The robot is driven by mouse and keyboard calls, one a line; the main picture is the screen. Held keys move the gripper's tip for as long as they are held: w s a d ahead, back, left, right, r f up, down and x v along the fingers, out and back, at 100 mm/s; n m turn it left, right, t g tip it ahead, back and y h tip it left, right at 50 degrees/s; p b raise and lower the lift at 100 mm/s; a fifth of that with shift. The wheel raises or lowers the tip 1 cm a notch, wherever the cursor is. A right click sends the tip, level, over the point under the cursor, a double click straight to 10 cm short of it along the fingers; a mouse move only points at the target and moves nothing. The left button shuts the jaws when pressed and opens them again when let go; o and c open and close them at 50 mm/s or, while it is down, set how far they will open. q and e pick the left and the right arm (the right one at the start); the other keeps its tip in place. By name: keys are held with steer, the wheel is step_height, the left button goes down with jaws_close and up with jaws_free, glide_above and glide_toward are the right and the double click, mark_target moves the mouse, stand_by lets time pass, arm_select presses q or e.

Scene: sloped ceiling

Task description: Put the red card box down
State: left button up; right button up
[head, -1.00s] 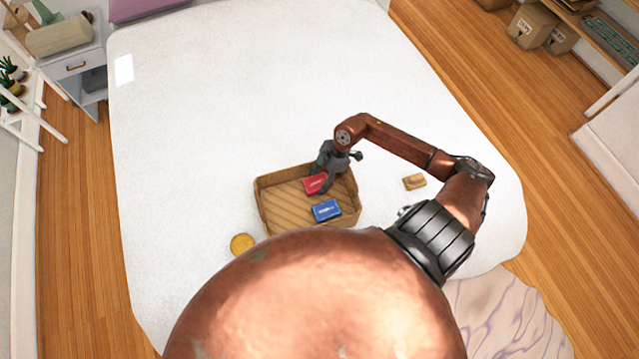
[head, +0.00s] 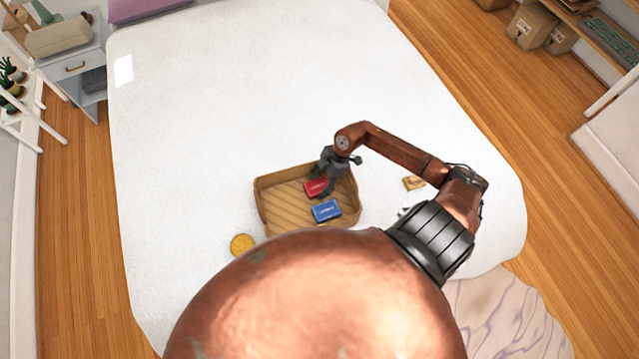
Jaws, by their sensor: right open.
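The red card box (head: 314,188) lies in the wicker basket (head: 262,203), toward its back right, partly hidden by my right gripper. My right gripper (head: 322,186) is open, its fingers over and around the red card box. Whether the fingers touch the box I cannot tell. A blue card box (head: 326,211) lies in the basket just in front of the red one. My left gripper is not in view.
The basket stands on a white bed (head: 230,100). A round yellow object (head: 242,244) lies left of the basket, and a small tan object (head: 413,183) lies to its right, near my right arm. The bed behind the basket is clear.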

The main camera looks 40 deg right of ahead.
steer(key=v, duration=1.2)
